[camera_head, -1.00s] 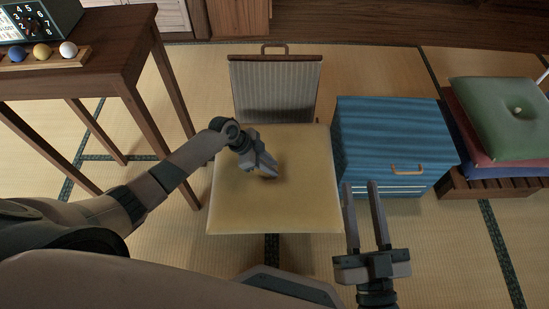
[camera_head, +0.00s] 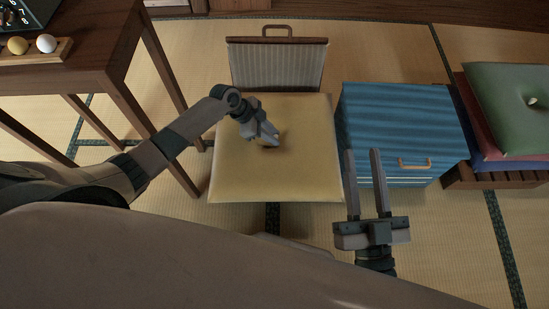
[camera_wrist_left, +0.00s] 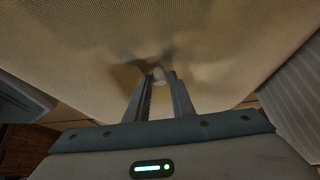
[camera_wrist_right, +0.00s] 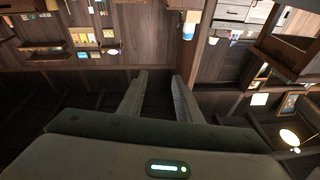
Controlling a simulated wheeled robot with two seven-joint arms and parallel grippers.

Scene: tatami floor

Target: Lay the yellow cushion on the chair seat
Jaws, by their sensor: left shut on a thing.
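The yellow cushion (camera_head: 305,165) is square and spread flat in the middle of the head view. My left gripper (camera_head: 268,140) is shut on its dimpled middle. The left wrist view shows the fingers (camera_wrist_left: 160,80) together on a small pale tuft of the cushion (camera_wrist_left: 90,45). The chair (camera_head: 280,66) shows a ribbed grey backrest with a wooden top rail and handle. The cushion hides the seat and the lower backrest; its height above the seat is hard to tell. My right gripper (camera_head: 365,160) is open and empty, right of the cushion's near corner.
A blue chest (camera_head: 400,120) stands close to the cushion's right side. Stacked green and red cushions (camera_head: 510,100) lie on a slatted wooden stand at right. A wooden table (camera_head: 90,55) with balls in a tray is at left. Tatami is clear in front.

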